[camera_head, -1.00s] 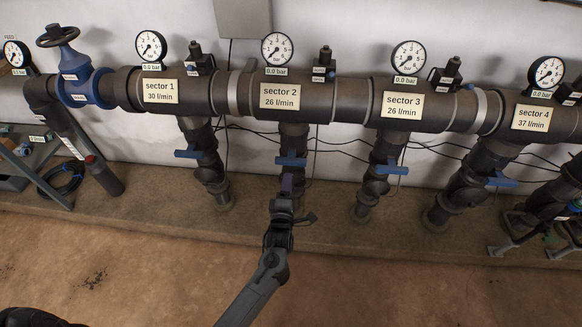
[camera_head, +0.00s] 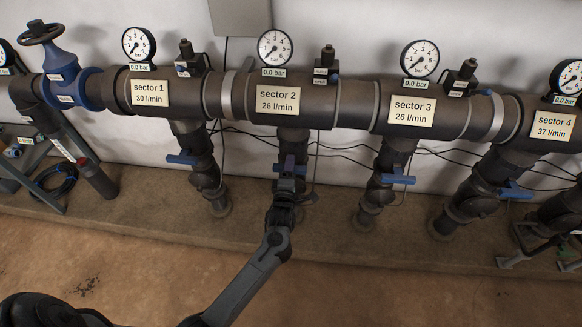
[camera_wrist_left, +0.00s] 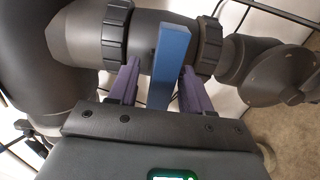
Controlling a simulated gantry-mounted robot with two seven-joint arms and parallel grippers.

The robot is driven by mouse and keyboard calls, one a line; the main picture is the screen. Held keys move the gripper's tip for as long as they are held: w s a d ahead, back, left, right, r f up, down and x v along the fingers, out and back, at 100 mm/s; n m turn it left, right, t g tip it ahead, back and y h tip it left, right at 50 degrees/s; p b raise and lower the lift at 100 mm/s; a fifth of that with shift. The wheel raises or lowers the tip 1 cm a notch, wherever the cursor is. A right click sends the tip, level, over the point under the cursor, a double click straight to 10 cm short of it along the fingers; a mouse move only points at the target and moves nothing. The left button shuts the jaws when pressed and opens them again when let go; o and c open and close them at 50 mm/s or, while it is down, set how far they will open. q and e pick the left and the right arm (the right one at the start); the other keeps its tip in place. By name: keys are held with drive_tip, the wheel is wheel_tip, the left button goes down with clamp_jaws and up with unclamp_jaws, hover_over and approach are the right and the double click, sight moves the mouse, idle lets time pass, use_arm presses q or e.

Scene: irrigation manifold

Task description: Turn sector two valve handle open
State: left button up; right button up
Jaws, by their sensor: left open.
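The sector two valve handle is a blue lever on the pipe below the "sector 2" label (camera_head: 278,100). In the wrist view the blue handle (camera_wrist_left: 168,62) stands between the two purple fingers of my left gripper (camera_wrist_left: 157,85), with a small gap on each side. The fingers are open. In the head view my left gripper (camera_head: 288,170) is in front of the sector two pipe and hides most of the handle. The valve body (camera_wrist_left: 150,38) shows behind the handle in the wrist view. My right gripper is not in view.
Blue handles of sector 1 (camera_head: 181,158), sector 3 (camera_head: 398,177) and sector 4 (camera_head: 514,191) sit on neighbouring pipes. A blue handwheel valve (camera_head: 62,70) is at the left. Thin cables run along the wall. The floor in front is clear.

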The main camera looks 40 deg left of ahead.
use_arm(q)
drive_tip(key=shift+s, duration=0.1)
drive_tip(key=shift+s+d+f, duration=0.1)
drive_tip(key=shift+c, duration=0.5)
clamp_jaws()
drive_tip(key=shift+m+p, duration=1.65)
drive_tip(key=shift+m, duration=0.05)
drive_tip(key=m+p, duration=0.3)
drive_tip(key=m, duration=0.1)
drive_tip(key=shift+m, duration=0.3)
drive_tip(key=m+p, duration=0.2)
drive_tip(key=m, duration=0.3)
drive_tip(key=shift+p, duration=0.4)
drive_tip(key=shift+f+m+p, duration=0.1)
drive_tip(key=shift+m+p, duration=0.65)
drive_tip(key=shift+m, duration=1.75)
